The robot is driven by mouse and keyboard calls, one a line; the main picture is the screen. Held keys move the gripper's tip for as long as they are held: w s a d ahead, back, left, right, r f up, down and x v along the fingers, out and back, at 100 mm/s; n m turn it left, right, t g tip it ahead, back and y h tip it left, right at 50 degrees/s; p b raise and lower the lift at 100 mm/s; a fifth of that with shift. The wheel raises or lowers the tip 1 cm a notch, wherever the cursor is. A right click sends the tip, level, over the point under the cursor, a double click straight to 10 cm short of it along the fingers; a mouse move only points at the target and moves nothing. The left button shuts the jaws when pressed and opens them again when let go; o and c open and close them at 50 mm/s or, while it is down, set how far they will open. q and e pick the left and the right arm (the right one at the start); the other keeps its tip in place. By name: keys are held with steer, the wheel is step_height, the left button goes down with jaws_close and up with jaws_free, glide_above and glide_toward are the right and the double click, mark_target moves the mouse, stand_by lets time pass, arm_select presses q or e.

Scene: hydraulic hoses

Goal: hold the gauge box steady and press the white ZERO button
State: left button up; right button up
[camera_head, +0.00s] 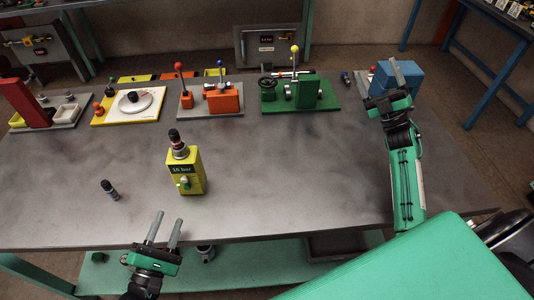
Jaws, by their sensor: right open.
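The gauge box (197,176) is a yellow-green block standing upright on the grey table. A dark display on its front reads "10 bar", and a dark fitting with a reddish band (178,147) stands on top. A small pale button (178,184) and a green round part show low on the front; any lettering is too small to read. My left gripper (168,217) is open and empty at the table's front edge, below and apart from the box. My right gripper (384,72) is open at the far right, by a blue block, far from the box.
A small dark fitting (110,190) lies left of the box. Along the back stand a white-plate station (130,103), an orange station (222,99), a green station with a handwheel (310,94) and the blue block (400,76).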

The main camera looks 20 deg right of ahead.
steer(key=w+a+f+n+g+y, duration=0.2)
steer(key=w+a+n+g+y, duration=0.15)
steer(key=a+n+y, duration=0.45)
steer(key=n+g+y, duration=0.2)
steer(key=n+g, duration=1.4)
steer(key=n, duration=0.9)
glide_toward(183, 159)
steer(key=x, duration=0.3)
steer(key=w+f+x, duration=0.1)
steer(key=x, duration=0.3)
steer(key=f+x, duration=0.1)
steer(key=x, duration=0.2)
steer(key=shift+w, duration=0.45)
